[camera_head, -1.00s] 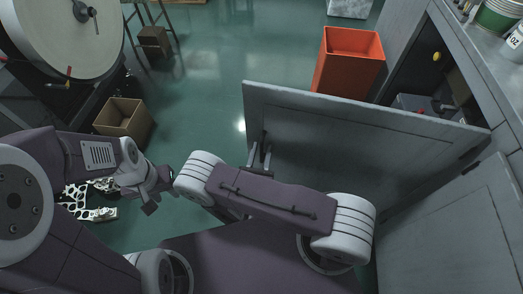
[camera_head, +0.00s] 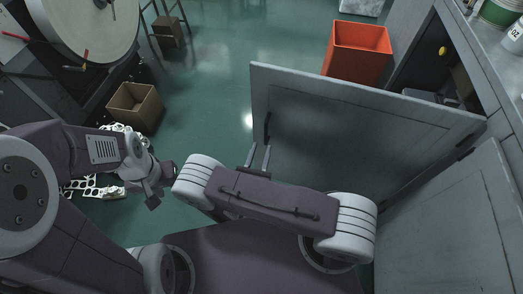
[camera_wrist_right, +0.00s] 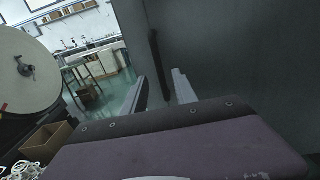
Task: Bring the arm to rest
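My right gripper (camera_head: 258,157) is in front of the open grey cabinet door (camera_head: 380,125). Its two fingers are apart with nothing between them, and they point at the door. In the right wrist view the same gripper (camera_wrist_right: 160,90) shows open fingers, with the dark door handle (camera_wrist_right: 158,65) lying beyond the gap. In the head view the handle (camera_head: 267,125) is just past the fingertips and looks apart from them. My left gripper (camera_head: 162,187) hangs over the floor at the left, folded close to my body. Its fingers are too small and dark to read.
An orange bin (camera_head: 358,52) stands behind the door. A cardboard box (camera_head: 135,107) and white perforated scrap (camera_head: 95,188) lie on the floor at left, near a large round drum (camera_head: 90,25). A grey counter (camera_head: 490,45) runs along the right. The green floor in the middle is clear.

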